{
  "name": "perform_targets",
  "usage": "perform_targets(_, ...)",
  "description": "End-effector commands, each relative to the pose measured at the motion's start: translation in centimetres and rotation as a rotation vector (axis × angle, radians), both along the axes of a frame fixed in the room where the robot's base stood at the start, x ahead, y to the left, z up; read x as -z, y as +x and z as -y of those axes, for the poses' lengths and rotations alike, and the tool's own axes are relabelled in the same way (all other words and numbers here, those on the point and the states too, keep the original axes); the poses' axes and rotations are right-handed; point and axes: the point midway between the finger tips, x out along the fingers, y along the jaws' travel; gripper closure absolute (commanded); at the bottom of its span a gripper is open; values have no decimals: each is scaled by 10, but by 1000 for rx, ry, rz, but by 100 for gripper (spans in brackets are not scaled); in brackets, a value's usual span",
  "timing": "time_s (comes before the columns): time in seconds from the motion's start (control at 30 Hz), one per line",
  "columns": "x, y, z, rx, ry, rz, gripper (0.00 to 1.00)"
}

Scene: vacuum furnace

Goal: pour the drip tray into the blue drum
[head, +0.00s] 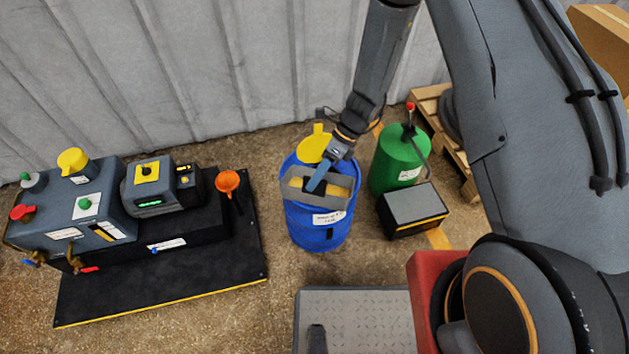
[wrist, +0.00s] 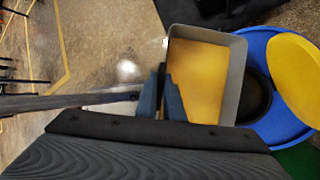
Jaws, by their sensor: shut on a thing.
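My gripper (head: 318,178) is shut on the near wall of the drip tray (head: 298,200), a grey rectangular pan with amber liquid in it. The tray is held above the blue drum (head: 318,232) in the head view. In the wrist view, my blue fingers (wrist: 166,96) grip one side wall of the tray (wrist: 238,75). The blue drum (wrist: 257,42) lies right of and below the tray there, with part of its dark round opening showing. The yellow drum lid (head: 313,143) stands open at the back. The tray looks about level; the gap to the drum is unclear.
A green can (head: 398,160) and a dark box (head: 414,213) stand right of the drum. A pump unit (head: 150,205) with an orange funnel (head: 228,181) is on the left. A corrugated wall is behind. A wooden pallet (head: 440,105) is at the back right.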

Motion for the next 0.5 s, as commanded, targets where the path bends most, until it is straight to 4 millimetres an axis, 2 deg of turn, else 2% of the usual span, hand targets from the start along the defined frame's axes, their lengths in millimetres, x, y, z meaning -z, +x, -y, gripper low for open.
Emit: perform_targets(0.5,-7,8,1,-1,16,-60,100)
